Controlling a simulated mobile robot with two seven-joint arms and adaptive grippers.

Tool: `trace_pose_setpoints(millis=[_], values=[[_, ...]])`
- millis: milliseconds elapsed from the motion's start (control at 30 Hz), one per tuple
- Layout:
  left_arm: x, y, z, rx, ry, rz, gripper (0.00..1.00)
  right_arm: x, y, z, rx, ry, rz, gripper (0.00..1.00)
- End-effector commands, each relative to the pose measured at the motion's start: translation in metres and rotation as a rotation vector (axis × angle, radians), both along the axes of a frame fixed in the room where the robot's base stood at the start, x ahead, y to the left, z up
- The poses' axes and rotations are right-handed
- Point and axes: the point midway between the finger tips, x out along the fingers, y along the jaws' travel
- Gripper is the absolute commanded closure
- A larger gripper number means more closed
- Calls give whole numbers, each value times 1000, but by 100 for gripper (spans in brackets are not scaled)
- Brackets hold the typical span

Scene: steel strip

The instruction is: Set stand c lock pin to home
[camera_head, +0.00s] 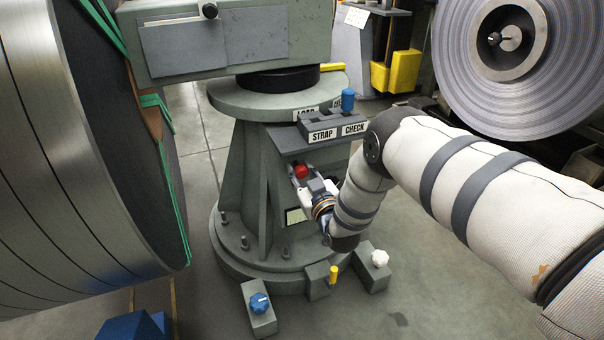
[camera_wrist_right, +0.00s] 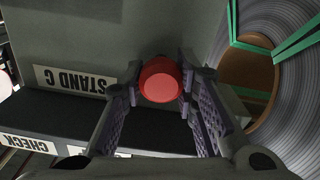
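A red round knob (camera_head: 301,171), which I take for the stand C lock pin, sits on the grey pedestal below the STRAP/CHECK shelf. In the right wrist view the red knob (camera_wrist_right: 160,80) lies between the fingertips, beside an upside-down STAND C label (camera_wrist_right: 75,79). My right gripper (camera_head: 306,178) reaches in from the right. Its two pads (camera_wrist_right: 160,88) flank the knob on both sides with no visible gap, so it looks shut on it. The knob's shaft is hidden. My left gripper is not in view.
The shelf (camera_head: 290,143) with a blue knob (camera_head: 347,99) juts out above the gripper. Blocks with a blue knob (camera_head: 259,302), yellow pin (camera_head: 333,275) and white knob (camera_head: 379,258) stand at the pedestal's foot. A large strip coil (camera_head: 80,150) fills the left.

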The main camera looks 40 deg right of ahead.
Motion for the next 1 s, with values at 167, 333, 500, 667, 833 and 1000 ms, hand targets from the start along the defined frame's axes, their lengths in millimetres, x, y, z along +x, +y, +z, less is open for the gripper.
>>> trace_pose_setpoints(millis=[167,333,500,667,833,1000], values=[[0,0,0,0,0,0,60,2,1,3,-1,-7,3,50],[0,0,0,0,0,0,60,3,3,3,1,-6,7,50],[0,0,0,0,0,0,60,3,5,3,2,-7,10,50],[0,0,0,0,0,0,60,4,6,3,3,-6,12,50],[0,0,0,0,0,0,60,-11,9,1,4,-2,11,50],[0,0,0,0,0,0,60,-58,19,1,6,0,9,50]])
